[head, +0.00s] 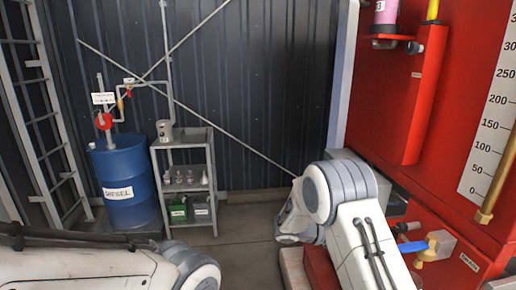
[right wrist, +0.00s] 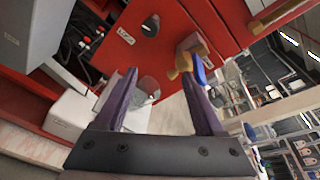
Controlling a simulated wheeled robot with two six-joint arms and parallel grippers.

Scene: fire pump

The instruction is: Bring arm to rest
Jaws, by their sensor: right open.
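My right gripper (right wrist: 159,76) is open in the right wrist view. Its two purple fingers stand apart with nothing held between them. Beyond the fingertips is the red machine housing (right wrist: 150,25). A brass valve (right wrist: 190,52) with a blue handle (right wrist: 200,72) shows near the right finger, and I cannot tell the exact gap. In the head view my right arm (head: 350,215) is bent in front of the red housing (head: 388,100), and its gripper is hidden. My left arm (head: 90,272) lies across the lower left; its gripper is out of view.
The valve's blue handle (head: 412,247) is close right of my right arm. A scale board (head: 492,130) is above it. A blue diesel drum (head: 126,185) and a metal shelf (head: 184,160) stand at the left. The floor (head: 245,225) between shelf and right arm is clear.

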